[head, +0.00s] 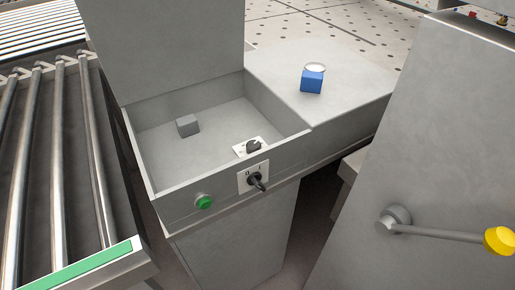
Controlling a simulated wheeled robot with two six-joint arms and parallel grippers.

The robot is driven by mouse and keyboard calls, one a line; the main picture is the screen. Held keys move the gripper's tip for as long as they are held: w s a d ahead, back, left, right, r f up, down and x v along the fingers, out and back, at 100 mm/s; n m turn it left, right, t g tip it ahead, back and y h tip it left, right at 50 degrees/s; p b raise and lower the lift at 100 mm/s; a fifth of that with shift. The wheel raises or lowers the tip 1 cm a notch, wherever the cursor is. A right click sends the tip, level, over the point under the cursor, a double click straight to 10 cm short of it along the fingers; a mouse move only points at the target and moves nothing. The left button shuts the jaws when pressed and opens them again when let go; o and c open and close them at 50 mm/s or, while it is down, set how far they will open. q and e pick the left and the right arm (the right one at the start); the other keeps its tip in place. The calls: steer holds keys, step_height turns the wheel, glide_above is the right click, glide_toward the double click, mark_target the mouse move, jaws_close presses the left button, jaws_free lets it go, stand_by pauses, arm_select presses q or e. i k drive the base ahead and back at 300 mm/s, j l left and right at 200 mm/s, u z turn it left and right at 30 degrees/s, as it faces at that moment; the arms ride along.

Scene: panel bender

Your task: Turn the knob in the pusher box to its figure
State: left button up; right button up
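An open grey box (222,168), which looks like the pusher box, stands in the middle with its lid raised at the back. Inside it a dark knob (253,146) sits on a small white plate near the front right wall. The figures on that plate are too small to read. A black switch handle (257,184) sits on a white plate marked 0 and 1 on the outer front wall. Neither of my grippers is in view.
A grey block (187,125) lies inside the box. A green button (203,202) is on its front. A blue cube (312,82) and a white round item (315,67) are on the top at right. A yellow-ended lever (440,234) juts from the right cabinet. Rollers (55,150) lie left.

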mark_target(252, 146)
steer(key=k+l+z, duration=0.2)
steer(key=k, duration=0.3)
steer(key=k+l+z, duration=0.2)
steer(key=k, duration=0.25)
steer(key=k+l+z, duration=0.2)
steer(key=k+l, duration=0.15)
steer(key=k, duration=0.1)
